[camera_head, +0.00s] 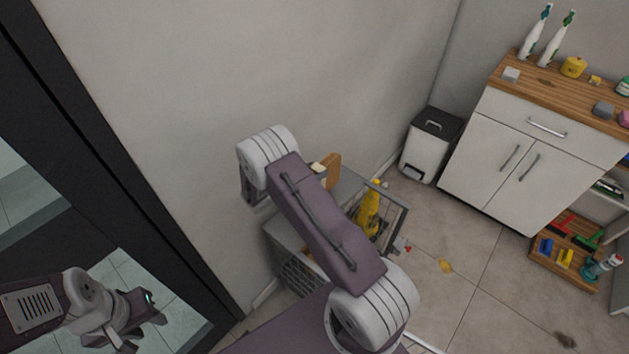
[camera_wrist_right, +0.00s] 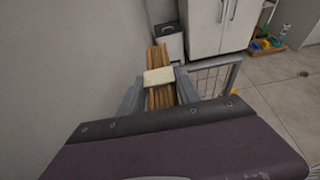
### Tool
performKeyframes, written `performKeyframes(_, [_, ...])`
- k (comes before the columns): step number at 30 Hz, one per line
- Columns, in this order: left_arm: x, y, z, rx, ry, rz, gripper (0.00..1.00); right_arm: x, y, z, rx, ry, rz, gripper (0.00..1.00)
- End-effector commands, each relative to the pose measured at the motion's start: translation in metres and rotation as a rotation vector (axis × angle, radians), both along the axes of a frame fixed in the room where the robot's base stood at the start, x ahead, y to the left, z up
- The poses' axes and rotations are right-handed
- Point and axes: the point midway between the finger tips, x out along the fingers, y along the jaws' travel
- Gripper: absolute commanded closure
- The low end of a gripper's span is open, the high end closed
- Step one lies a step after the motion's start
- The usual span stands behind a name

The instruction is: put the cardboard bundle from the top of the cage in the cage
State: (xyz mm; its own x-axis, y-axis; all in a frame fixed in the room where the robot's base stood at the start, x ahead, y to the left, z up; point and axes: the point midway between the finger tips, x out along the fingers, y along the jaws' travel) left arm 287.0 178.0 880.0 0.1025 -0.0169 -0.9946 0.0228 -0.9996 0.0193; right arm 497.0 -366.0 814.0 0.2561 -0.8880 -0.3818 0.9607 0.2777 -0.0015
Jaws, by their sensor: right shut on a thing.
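The cardboard bundle (camera_wrist_right: 158,98) is a stack of brown strips with a cream band around it. My right gripper (camera_wrist_right: 160,82) is shut on it, with one grey finger on each side. In the head view part of the bundle (camera_head: 333,170) shows beyond my right arm, which hides the right gripper's fingers. The grey wire cage (camera_head: 405,216) stands on the floor by the wall, partly behind my right arm. Its wire side (camera_wrist_right: 216,78) is right of the bundle in the wrist view. My left gripper (camera_head: 158,307) looks open and empty, far left of the cage.
A yellow spray bottle (camera_head: 369,207) shows at the cage. A white bin (camera_head: 425,152) and white cabinet (camera_head: 520,150) stand beyond. A wooden crate (camera_head: 562,262) with coloured brushes is at right. The tiled floor between is mostly clear, with a yellow scrap (camera_head: 446,266).

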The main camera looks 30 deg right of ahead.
Motion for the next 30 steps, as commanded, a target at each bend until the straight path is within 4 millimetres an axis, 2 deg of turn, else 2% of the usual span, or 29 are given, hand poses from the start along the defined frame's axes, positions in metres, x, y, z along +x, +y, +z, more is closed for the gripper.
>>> performKeyframes(4, [0.000, 0.000, -0.001, 0.000, 0.000, 0.000, 0.64, 0.001, 0.001, -0.005, -0.001, 0.001, 0.000, 1.00])
performKeyframes(10, [0.000, 0.000, -0.004, 0.000, 0.000, 0.000, 0.64, 0.001, 0.000, -0.038, -0.001, 0.001, 0.001, 1.00])
performKeyframes(22, [0.000, 0.000, -0.008, 0.000, 0.000, 0.000, 0.64, 0.001, 0.000, -0.045, -0.001, -0.002, 0.001, 1.00])
performKeyframes(23, [0.000, 0.000, -0.007, 0.000, 0.000, 0.000, 0.64, 0.001, 0.000, -0.045, 0.000, 0.000, 0.001, 0.55])
performKeyframes(24, [0.000, 0.000, -0.007, 0.000, 0.000, 0.000, 0.64, 0.001, 0.000, -0.044, 0.000, 0.000, 0.001, 0.44])
performKeyframes(25, [0.000, 0.000, -0.007, 0.000, 0.000, 0.000, 0.64, 0.001, 0.000, -0.044, 0.000, 0.000, 0.001, 0.38])
performKeyframes(30, [0.000, 0.000, -0.007, 0.000, 0.000, 0.000, 0.64, 0.001, 0.000, -0.044, 0.000, 0.000, 0.001, 0.38])
